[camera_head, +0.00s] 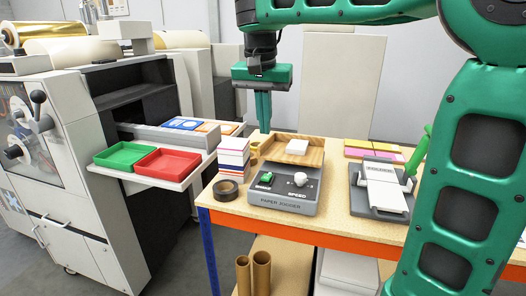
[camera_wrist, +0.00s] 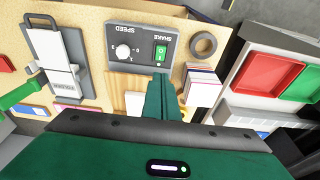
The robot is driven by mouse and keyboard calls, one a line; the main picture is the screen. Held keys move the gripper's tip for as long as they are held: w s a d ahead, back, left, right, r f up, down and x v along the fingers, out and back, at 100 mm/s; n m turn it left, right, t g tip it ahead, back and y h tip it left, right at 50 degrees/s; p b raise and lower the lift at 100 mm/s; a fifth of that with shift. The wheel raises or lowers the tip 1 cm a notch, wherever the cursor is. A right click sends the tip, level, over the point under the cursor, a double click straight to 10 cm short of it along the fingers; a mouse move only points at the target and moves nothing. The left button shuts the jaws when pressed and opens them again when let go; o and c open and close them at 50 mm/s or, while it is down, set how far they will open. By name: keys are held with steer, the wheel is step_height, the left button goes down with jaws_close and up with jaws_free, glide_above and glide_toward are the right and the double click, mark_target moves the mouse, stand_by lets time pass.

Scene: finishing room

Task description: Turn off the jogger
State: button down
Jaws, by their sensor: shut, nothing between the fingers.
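The paper jogger (camera_head: 283,200) is a grey box on the wooden bench, with a wooden tray (camera_head: 310,152) at its back holding a small white block (camera_head: 297,147). Its front panel has a green rocker switch (camera_head: 265,178) on the left and a white speed knob (camera_head: 300,179) on the right. In the wrist view the green switch (camera_wrist: 160,52) lies beyond my fingertips, under the word SHAKE, and the knob (camera_wrist: 123,51) beside SPEED. My gripper (camera_head: 265,130) is shut and empty, pointing down above the jogger's back left. It also shows in the wrist view (camera_wrist: 160,78).
A stack of paper pads (camera_head: 233,158) and a tape roll (camera_head: 226,187) stand left of the jogger. Green (camera_head: 124,157) and red (camera_head: 167,162) trays sit on the machine at left.

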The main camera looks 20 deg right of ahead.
glide_above(268, 175)
steer(key=s+a, duration=0.1)
steer(key=s, duration=0.1)
steer(key=x, duration=0.4)
steer(key=s+a+x, duration=0.1)
steer(key=x, duration=0.2)
steer(key=a+x, duration=0.1)
steer(key=x, duration=0.3)
steer(key=shift+s+f, duration=0.1)
steer(key=shift+f, duration=1.2)
steer(key=shift+s, duration=0.1)
steer(key=shift+s+a+f+t+h, duration=0.2)
steer(key=shift+a+f+t+h, duration=0.1)
steer(key=shift+f+t, duration=0.1)
steer(key=shift+d, duration=0.1)
steer(key=shift+w, duration=0.1)
steer(key=shift+w+d+r, duration=0.25)
steer(key=shift+w+d, duration=0.25)
steer(key=shift+w, duration=0.05)
steer(key=shift+r, duration=0.1)
